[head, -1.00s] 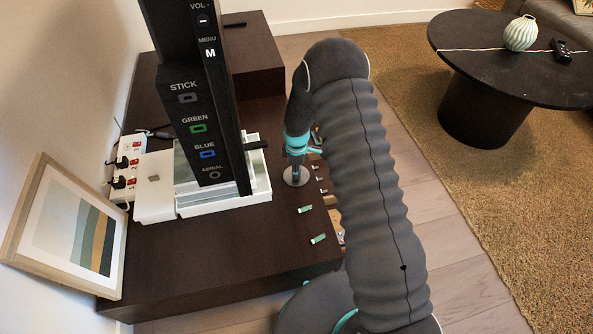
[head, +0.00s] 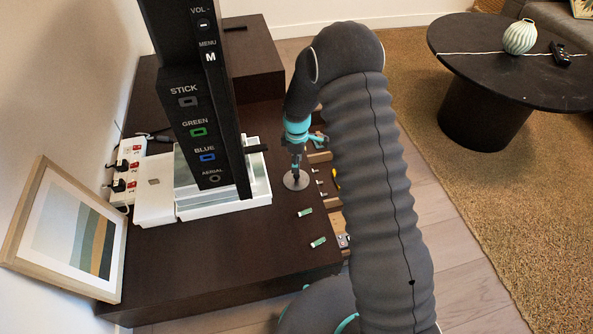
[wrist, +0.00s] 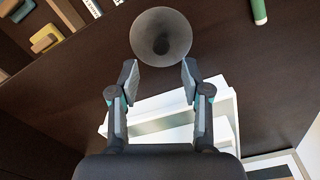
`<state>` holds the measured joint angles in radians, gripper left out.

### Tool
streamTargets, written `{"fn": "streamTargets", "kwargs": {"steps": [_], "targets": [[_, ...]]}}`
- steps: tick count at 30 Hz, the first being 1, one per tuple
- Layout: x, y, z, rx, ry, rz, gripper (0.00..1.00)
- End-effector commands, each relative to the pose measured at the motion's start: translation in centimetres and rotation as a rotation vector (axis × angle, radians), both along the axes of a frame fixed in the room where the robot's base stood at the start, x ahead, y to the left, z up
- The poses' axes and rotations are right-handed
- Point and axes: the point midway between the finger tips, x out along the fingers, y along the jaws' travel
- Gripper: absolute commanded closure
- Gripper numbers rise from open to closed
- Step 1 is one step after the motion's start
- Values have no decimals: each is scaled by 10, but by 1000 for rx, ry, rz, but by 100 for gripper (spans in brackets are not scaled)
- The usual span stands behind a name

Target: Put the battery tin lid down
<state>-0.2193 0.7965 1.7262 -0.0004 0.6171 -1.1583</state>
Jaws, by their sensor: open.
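The battery tin lid (head: 296,181) is a round grey metal disc lying on the dark wooden cabinet top, right of the white tray. In the wrist view the lid (wrist: 160,30) shows as a shiny disc with a dark centre, just beyond my fingertips. My gripper (head: 297,162) points down over the lid in the head view. In the wrist view my gripper (wrist: 160,75) has its two fingers spread apart, with nothing held between them. I cannot tell exactly how far the fingertips are above the lid.
Green-and-white batteries (head: 305,212) lie in front of the lid. The white tray (head: 255,190) and a tall black panel stand left. An open drawer (head: 335,215) with small items lies right, partly behind my arm. A picture frame (head: 70,230) leans at the left.

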Motion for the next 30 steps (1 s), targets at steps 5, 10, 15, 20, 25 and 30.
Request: {"fn": "streamTargets", "kwargs": {"steps": [5,10,15,20,25,30], "targets": [[0,0,31,1,-2,0,52],[0,0,47,0,0,0,52],[0,0,52,0,0,0,52],[-3,-4,70,3,-15,-33,52],[-18,-20,129,18,-62,-162,52],[-47,-40,193,41,-119,-330,52]]}}
